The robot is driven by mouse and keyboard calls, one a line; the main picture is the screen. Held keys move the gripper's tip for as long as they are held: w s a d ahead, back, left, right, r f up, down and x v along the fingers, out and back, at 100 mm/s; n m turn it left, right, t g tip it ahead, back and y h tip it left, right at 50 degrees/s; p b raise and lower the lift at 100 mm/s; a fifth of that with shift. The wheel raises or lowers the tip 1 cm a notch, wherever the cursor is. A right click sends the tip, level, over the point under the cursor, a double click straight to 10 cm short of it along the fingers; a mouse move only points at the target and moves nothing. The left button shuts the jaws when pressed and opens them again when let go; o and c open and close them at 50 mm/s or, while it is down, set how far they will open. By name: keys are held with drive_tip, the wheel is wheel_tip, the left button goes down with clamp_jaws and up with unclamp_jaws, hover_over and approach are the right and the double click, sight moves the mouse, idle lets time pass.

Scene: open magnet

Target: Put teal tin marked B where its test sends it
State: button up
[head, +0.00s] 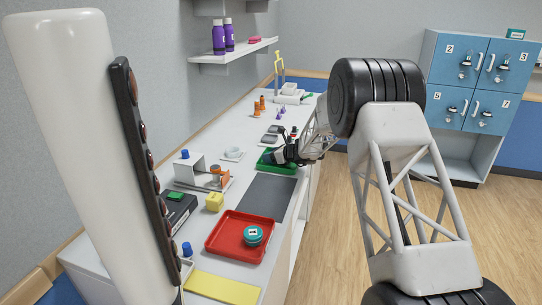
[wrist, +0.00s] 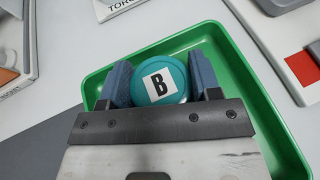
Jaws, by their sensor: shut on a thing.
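The teal tin marked B (wrist: 160,82) sits upright between my gripper's fingers in the wrist view, its lettered lid facing the camera. My gripper (wrist: 160,76) is shut on it, one blue-grey finger on each side. Both are over or inside the green tray (wrist: 262,105); I cannot tell whether the tin touches the tray floor. In the head view my gripper (head: 284,154) is at the green tray (head: 282,169), and the held tin is hidden. Another teal tin (head: 253,233) with a white label, its mark unclear, lies in the red tray (head: 222,240).
A dark grey mat (head: 268,196) lies between the trays. Blue numbered lockers (head: 475,75) stand at the far right.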

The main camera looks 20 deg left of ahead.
drive_tip(key=o, duration=0.9)
drive_tip(key=shift+o, duration=0.2)
drive_tip(key=shift+r, duration=0.1)
drive_tip(key=shift+d, duration=0.15)
drive_tip(key=v, duration=1.1)
drive_tip(key=shift+s+d+r, duration=0.15)
drive_tip(key=shift+d, duration=0.15)
drive_tip(key=shift+r, duration=0.1)
